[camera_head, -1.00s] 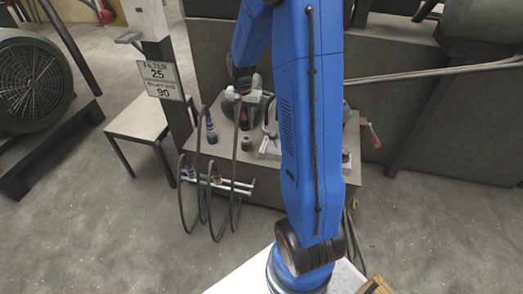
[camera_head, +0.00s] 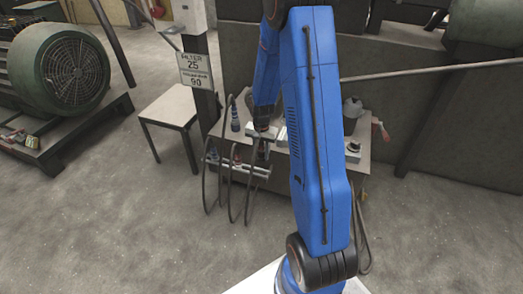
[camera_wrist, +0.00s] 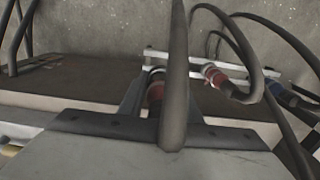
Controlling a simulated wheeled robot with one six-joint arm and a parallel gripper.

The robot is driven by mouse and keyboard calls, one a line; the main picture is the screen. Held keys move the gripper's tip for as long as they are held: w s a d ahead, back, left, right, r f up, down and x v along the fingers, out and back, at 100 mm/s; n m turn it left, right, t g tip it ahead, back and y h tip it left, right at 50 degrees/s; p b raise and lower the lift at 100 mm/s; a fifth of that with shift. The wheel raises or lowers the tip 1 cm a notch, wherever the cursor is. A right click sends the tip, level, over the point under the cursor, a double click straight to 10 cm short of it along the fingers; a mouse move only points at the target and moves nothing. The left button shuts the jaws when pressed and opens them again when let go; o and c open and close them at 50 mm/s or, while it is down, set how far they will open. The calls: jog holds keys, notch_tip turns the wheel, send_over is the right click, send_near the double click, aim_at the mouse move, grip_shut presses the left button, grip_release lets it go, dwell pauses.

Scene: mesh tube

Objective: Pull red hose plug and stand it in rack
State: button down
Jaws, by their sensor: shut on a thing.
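My gripper (camera_wrist: 160,92) is shut on a red plug (camera_wrist: 155,94) in the wrist view. A thick dark hose (camera_wrist: 176,70) rises in front of it and partly hides it. The pale rack (camera_wrist: 190,62) lies just beyond the fingers. I cannot tell whether the held plug touches it. In the head view my gripper (camera_head: 263,150) points down over the right part of the rack (camera_head: 238,169), and the held plug is too small to make out.
The rack holds another red-collared plug (camera_wrist: 213,75) and a blue plug (camera_wrist: 283,94), with hoses looping around them. A sign post (camera_head: 205,75) and small table (camera_head: 170,107) stand left. The floor in front is clear.

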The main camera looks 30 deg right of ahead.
aim_at(261, 144)
jog(key=shift+f, duration=2.8)
jog(key=shift+f, duration=1.8)
dwell(1.2)
jog(key=c, duration=1.2)
grip_release()
jog(key=shift+r, duration=0.1)
notch_tip(261, 144, up, 17)
jog(key=shift+r, duration=0.15)
